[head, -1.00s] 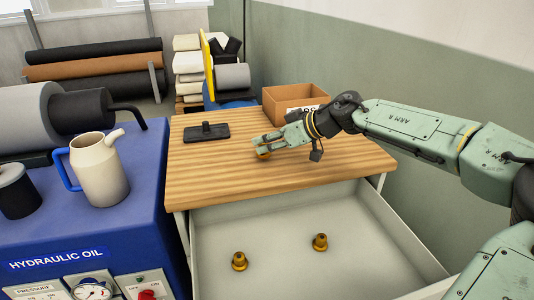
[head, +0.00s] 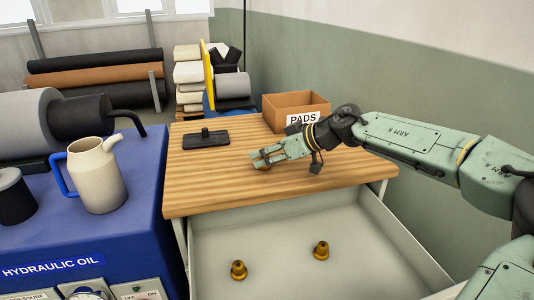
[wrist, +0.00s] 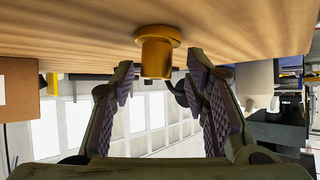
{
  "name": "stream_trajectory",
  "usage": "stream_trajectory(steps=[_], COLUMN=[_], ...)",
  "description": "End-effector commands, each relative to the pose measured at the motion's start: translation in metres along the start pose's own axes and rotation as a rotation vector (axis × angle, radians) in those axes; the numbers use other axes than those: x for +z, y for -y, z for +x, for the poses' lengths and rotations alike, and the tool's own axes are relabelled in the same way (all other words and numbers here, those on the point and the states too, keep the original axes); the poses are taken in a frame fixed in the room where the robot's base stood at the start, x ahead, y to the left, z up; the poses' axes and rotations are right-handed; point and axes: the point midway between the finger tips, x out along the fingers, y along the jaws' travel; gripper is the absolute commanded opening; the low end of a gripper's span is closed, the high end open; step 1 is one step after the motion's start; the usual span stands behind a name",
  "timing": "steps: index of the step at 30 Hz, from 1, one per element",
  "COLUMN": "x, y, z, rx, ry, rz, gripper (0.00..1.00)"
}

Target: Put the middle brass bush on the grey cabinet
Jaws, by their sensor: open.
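One brass bush (head: 264,168) stands on the wooden top (head: 215,185) of the cabinet with the open pale grey drawer (head: 300,225). In the head view my fingers partly hide it. My gripper (head: 256,160) is low over the top, its fingers open around this bush. In the wrist view, which looks upside down, the bush (wrist: 156,52) sits flange against the wood, between the spread fingers, with gaps on both sides. Two more brass bushes stand in the drawer, one at left (head: 238,270) and one at right (head: 321,250).
A black handled plate (head: 206,139) lies at the back left of the wooden top. A cardboard PADS box (head: 288,107) stands at its back right. A blue hydraulic oil unit (head: 140,185) with a cream jug (head: 96,178) is at left. The front left of the top is clear.

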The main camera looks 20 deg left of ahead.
Motion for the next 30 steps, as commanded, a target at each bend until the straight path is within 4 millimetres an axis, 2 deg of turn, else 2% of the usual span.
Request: stream_trajectory(steps=[8,11,21,25,30], x=[-0.002,-0.001,-0.001,-0.002,-0.003], y=[-0.001,-0.002,-0.001,-0.001,0.000], z=[-0.008,-0.023,-0.095,-0.112,-0.121], rx=[0.003,0.005,0.004,0.003,0.000], ry=[-0.001,0.000,0.000,0.000,0.000], rz=[0.000,0.001,0.000,0.000,0.000], gripper=[0.42,0.42,0.42,0.42,0.42])
